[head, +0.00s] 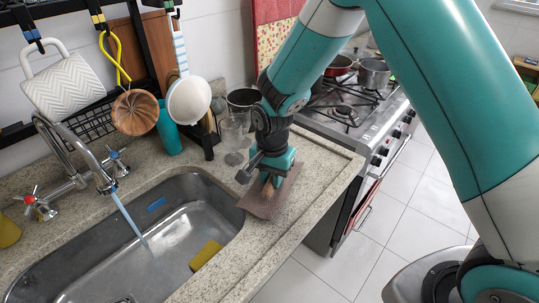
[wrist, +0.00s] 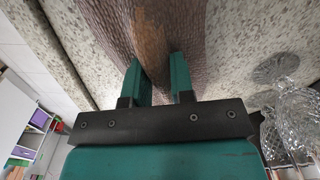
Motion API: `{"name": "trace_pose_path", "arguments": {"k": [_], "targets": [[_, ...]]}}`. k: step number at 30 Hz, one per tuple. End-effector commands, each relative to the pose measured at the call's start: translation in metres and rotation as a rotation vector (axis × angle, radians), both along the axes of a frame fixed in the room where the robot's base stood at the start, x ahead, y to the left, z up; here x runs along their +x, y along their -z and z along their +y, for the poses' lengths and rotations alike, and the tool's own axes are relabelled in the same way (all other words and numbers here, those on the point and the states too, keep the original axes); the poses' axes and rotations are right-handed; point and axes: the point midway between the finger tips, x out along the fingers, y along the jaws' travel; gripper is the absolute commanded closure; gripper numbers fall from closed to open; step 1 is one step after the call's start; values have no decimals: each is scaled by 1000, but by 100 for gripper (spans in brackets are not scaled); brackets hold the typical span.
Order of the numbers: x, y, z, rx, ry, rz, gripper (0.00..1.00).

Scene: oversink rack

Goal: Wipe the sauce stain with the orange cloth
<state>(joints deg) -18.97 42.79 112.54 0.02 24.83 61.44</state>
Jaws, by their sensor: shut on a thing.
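A flat, textured brown cloth (head: 262,207) lies on the stone counter to the right of the sink; it looks brown rather than orange. It also fills the top middle of the wrist view (wrist: 105,25). A tan-brown raised ridge (wrist: 151,35) stands up from its middle. My gripper (head: 270,181) points down over the cloth, and its two teal fingers (wrist: 157,66) are shut on this ridge. I cannot tell if the ridge is a fold or a handle. No sauce stain shows; the cloth and my gripper cover that patch of counter.
The sink (head: 120,255) with running water and a yellow sponge (head: 205,254) is at left. Clear glasses (head: 233,132) stand close behind my gripper. The stove (head: 345,115) is beyond the counter's right edge. Bare counter (head: 315,165) lies right of the cloth.

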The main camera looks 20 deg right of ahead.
Motion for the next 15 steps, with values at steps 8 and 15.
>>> {"name": "trace_pose_path", "arguments": {"k": [8,15], "targets": [[1,-34,-3,1,4,-2,100],[1,-55,-5,1,7,-4,100]]}}
